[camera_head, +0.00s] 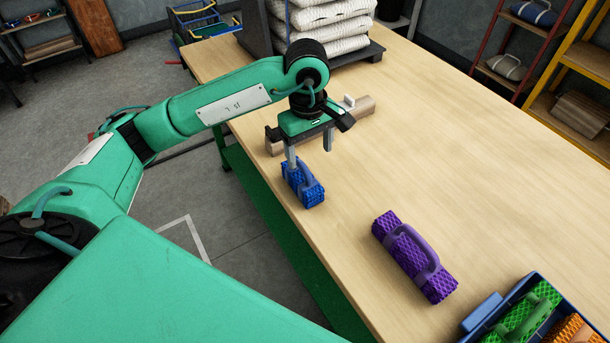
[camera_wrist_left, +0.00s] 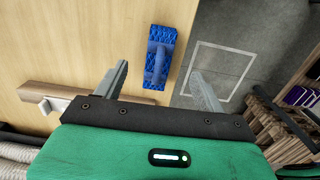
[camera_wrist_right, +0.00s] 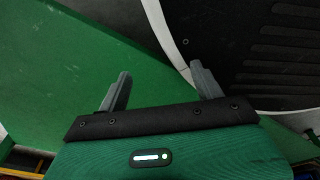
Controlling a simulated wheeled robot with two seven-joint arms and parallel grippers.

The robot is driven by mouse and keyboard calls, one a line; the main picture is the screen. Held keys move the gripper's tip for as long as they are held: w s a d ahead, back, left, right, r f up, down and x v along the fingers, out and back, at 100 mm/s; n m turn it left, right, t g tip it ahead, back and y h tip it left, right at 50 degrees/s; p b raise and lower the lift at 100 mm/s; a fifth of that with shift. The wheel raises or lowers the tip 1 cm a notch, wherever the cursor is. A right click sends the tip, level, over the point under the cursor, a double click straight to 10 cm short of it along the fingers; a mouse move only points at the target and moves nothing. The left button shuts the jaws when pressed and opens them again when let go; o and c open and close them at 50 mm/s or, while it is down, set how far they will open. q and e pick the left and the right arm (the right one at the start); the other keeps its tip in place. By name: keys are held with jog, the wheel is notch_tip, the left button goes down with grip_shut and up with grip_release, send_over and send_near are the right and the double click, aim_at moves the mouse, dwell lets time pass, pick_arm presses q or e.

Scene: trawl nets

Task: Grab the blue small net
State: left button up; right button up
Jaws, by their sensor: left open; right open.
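The small blue net (camera_head: 303,186) is a rolled bundle with a handle, lying near the left edge of the table. My left gripper (camera_head: 309,160) is open just above it, with its fingers pointing down. In the left wrist view the blue net (camera_wrist_left: 160,58) lies beyond the fingertips, between the lines of the two open fingers (camera_wrist_left: 162,80), with its handle facing me. Nothing is between the fingers. My right gripper (camera_wrist_right: 158,78) is open and empty in the right wrist view, and it is out of the head view.
A larger purple net (camera_head: 413,256) lies on the table (camera_head: 470,170) to the right. A blue crate (camera_head: 482,312) holds green and orange nets at the lower right. A wooden block (camera_head: 360,118) lies behind my left gripper. White sacks (camera_head: 330,30) are stacked at the back.

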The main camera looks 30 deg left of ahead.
aim_at(305, 180)
pick_arm(q)
jog(key=shift+w+a, duration=0.1)
jog(key=shift+a, duration=0.4)
jog(key=shift+f, duration=0.3)
notch_tip(305, 180, down, 7)
jog(key=shift+f+p, duration=0.1)
jog(key=shift+p, duration=0.4)
jog(key=shift+f, duration=0.4)
jog(key=f, duration=0.1)
jog(key=f+p, duration=0.1)
jog(key=f, duration=0.2)
jog(key=shift+w+a+f+p, duration=0.1)
jog(key=shift+w+a+p, duration=0.15)
jog(key=shift+w+p, duration=0.05)
jog(key=shift+f, duration=0.3)
jog(key=c, duration=1.1)
pick_arm(e)
jog(key=s, duration=0.3)
jog(key=shift+a+r, duration=0.25)
